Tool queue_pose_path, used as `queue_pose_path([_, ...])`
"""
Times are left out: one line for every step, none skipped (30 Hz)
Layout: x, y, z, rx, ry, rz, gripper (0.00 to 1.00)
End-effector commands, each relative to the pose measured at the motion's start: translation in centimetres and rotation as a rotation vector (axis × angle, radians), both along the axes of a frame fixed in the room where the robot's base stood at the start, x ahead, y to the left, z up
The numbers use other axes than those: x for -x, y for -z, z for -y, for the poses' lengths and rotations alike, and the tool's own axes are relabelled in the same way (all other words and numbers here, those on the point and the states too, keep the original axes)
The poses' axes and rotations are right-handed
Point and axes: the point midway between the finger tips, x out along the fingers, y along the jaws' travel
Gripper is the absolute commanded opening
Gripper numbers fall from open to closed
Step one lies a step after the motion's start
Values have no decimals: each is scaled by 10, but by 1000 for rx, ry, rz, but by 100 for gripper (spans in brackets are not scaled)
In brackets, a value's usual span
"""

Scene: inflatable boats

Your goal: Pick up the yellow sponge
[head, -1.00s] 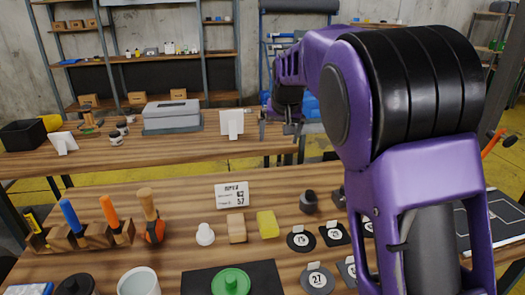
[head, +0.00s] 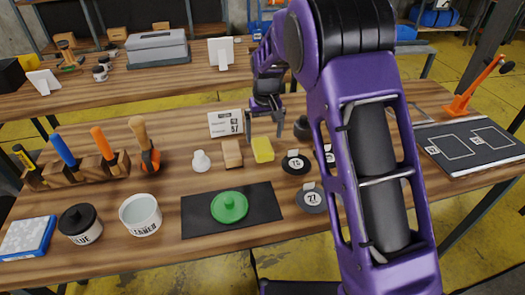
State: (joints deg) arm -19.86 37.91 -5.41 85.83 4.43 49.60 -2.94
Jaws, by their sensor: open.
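The yellow sponge (head: 263,149) is a small block on the wooden workbench, in the middle of the head view. It stands just right of a light wooden block (head: 232,154). My gripper (head: 264,126) hangs above and just behind the sponge in the picture, fingers pointing down and spread apart. Nothing shows between the fingers. The gap in height between fingertips and sponge is hard to judge. My purple arm covers part of the bench to the right.
A white knob (head: 201,161) and a sign card (head: 226,123) stand close on the left. A dark cylinder (head: 302,128) and round number tags (head: 295,163) lie to the right. A green lidded disc (head: 229,207) rests on a black mat (head: 262,223) in front.

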Motion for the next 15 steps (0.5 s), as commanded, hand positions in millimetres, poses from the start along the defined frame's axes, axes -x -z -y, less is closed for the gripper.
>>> queue_pose_path([0, 2, 0, 0, 0, 0, 100])
queue_pose_path([0, 3, 0, 0, 0, 0, 100])
queue_pose_path([0, 5, -1, 0, 0, 0, 100])
queue_pose_path([0, 7, -1, 0, 0, 0, 100])
queue_pose_path([0, 10, -1, 0, -1, 0, 100])
queue_pose_path([0, 14, -2, 0, -1, 0, 100])
queue_pose_path([0, 19, -3, 0, -1, -1, 100])
queue_pose_path([0, 24, -3, 2, -1, -2, 100])
queue_pose_path([1, 30, -4, 2, -1, -2, 100])
queue_pose_path([0, 35, -5, 2, -1, -2, 100])
queue_pose_path([0, 39, -5, 1, 0, -1, 100])
queue_pose_path([-1, 45, -5, 1, 0, -1, 100])
queue_pose_path([-2, 49, -5, 1, 0, -1, 100])
queue_pose_path([-2, 51, -5, 1, 0, 0, 100])
queue_pose_path([-3, 53, -5, 1, 0, 1, 100])
